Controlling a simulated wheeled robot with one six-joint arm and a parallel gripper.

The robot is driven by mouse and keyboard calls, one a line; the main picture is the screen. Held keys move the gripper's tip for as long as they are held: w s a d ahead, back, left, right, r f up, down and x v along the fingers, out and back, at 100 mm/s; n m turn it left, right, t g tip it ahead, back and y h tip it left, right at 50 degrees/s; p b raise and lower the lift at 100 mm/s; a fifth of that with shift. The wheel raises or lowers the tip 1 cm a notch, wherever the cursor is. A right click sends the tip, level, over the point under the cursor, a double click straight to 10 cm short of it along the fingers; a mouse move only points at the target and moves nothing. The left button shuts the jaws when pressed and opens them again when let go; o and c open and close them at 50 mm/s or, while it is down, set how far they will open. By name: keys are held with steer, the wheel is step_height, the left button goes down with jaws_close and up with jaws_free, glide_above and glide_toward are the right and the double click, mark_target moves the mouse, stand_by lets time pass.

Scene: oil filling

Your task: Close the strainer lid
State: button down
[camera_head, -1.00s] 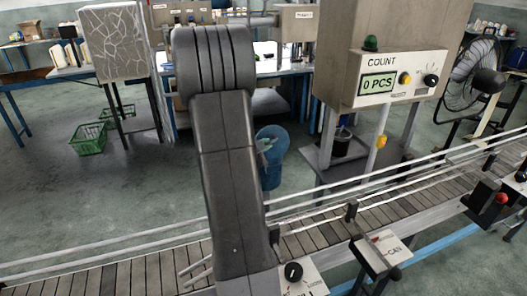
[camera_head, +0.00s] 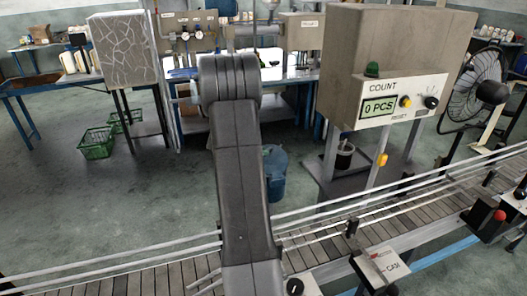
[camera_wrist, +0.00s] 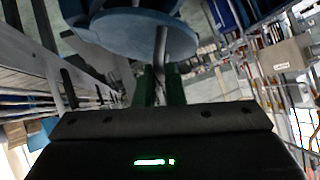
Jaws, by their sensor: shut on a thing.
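My gripper (camera_wrist: 160,85) shows in the wrist view with its dark green fingers shut on a grey bar (camera_wrist: 161,46). The bar runs up to a round blue disc (camera_wrist: 125,38), which looks like the strainer lid; its top edge is cut off by the frame. In the head view my arm hides the gripper and whatever it holds. A blue drum (camera_head: 277,175) stands on the floor behind my arm, partly covered by it. Whether the disc touches the drum or a strainer cannot be told.
A slatted conveyor (camera_head: 400,215) with rails crosses the front. A counter box (camera_head: 395,70) reading "0 PCS" stands on a frame at right. A cracked-pattern panel (camera_head: 122,48) and green baskets (camera_head: 97,142) are at left. Floor between baskets and conveyor is clear.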

steer(key=shift+w+a+f+n+g, duration=0.25)
steer(key=shift+w+f+n+g, duration=0.1)
steer(key=shift+w+g, duration=0.15)
steer(key=shift+w+a+f+n+g, duration=0.2)
steer(key=shift+w+f+n+g, duration=0.15)
steer(key=shift+w, duration=0.25)
steer(key=shift+w+a+f+n+g+h, duration=0.2)
steer(key=shift+w+f+n+g+h, duration=0.2)
steer(key=shift+w+f+g, duration=0.35)
steer(key=shift+w+a+f+g, duration=0.1)
steer(key=shift+f+g, duration=0.35)
steer(key=shift+g, duration=0.05)
steer(key=shift+f+n+g, duration=0.3)
steer(key=shift+f+n, duration=0.1)
steer(key=shift+n, duration=0.1)
steer(key=shift+a, duration=0.1)
steer(key=shift+s+f, duration=0.2)
steer(key=shift+f, duration=0.05)
steer(key=c, duration=1.7)
jaws_free()
steer(key=shift+w+f, duration=0.1)
steer(key=shift+o, duration=0.9)
steer(key=shift+w+a+f, duration=0.15)
steer(key=shift+w, duration=0.15)
steer(key=shift+r, duration=0.2)
